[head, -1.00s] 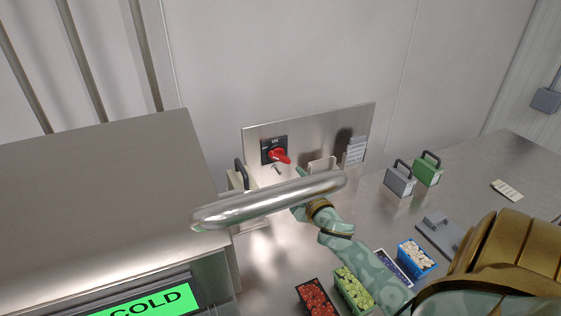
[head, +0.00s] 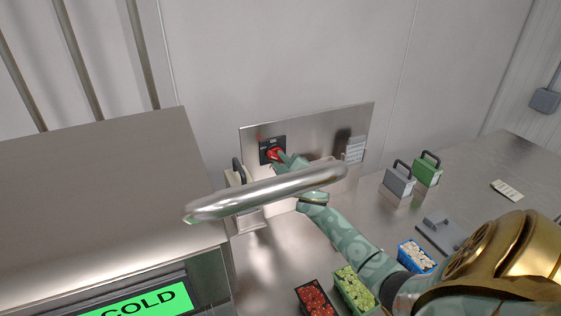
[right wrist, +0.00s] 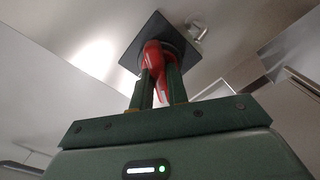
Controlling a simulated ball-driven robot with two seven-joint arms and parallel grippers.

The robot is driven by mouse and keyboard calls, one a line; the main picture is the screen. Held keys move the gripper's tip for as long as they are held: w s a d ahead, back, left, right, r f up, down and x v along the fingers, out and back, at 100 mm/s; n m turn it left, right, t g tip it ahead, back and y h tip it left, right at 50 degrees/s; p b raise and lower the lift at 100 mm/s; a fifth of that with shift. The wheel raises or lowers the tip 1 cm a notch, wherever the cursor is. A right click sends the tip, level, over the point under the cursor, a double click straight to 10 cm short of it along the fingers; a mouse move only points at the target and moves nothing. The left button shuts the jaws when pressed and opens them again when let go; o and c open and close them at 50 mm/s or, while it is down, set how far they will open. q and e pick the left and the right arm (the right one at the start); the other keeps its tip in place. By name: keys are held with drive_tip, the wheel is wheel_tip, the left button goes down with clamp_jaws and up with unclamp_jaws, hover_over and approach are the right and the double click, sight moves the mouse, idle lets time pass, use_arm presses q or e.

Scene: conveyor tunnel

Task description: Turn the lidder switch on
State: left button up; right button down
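The lidder switch is a red rotary handle (head: 275,154) on a dark square plate (head: 265,143), set on a steel panel (head: 315,130) at the back wall. In the head view my right gripper (head: 283,160) is at the switch and covers part of the handle. In the right wrist view, the red handle (right wrist: 155,65) stands between my two fingers, in front of its dark plate (right wrist: 135,47). The fingers are close along both sides of the handle and look shut on it. The handle's exact angle is partly hidden in the head view. My left gripper is not in view.
A shiny metal bar (head: 265,190) crosses in front of the panel. A steel housing (head: 90,190) with a green COLD display (head: 140,303) fills the left. Grey (head: 399,182) and green (head: 427,170) handled blocks and several food punnets (head: 352,288) stand on the steel table.

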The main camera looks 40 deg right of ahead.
drive_tip(key=shift+m, duration=0.3)
drive_tip(key=m+p, duration=0.3)
drive_tip(key=m, duration=0.2)
drive_tip(key=shift+r, duration=0.1)
drive_tip(key=m+p, duration=0.3)
drive_tip(key=m, duration=0.2)
drive_tip(key=shift+m, duration=0.3)
idle(0.3)
drive_tip(key=c, duration=1.4)
unclamp_jaws()
drive_tip(key=shift+o, duration=0.2)
drive_tip(key=p+v, duration=0.2)
drive_tip(key=v, duration=1.4)
drive_tip(key=shift+s+p, duration=0.25)
drive_tip(key=shift+p, duration=0.1)
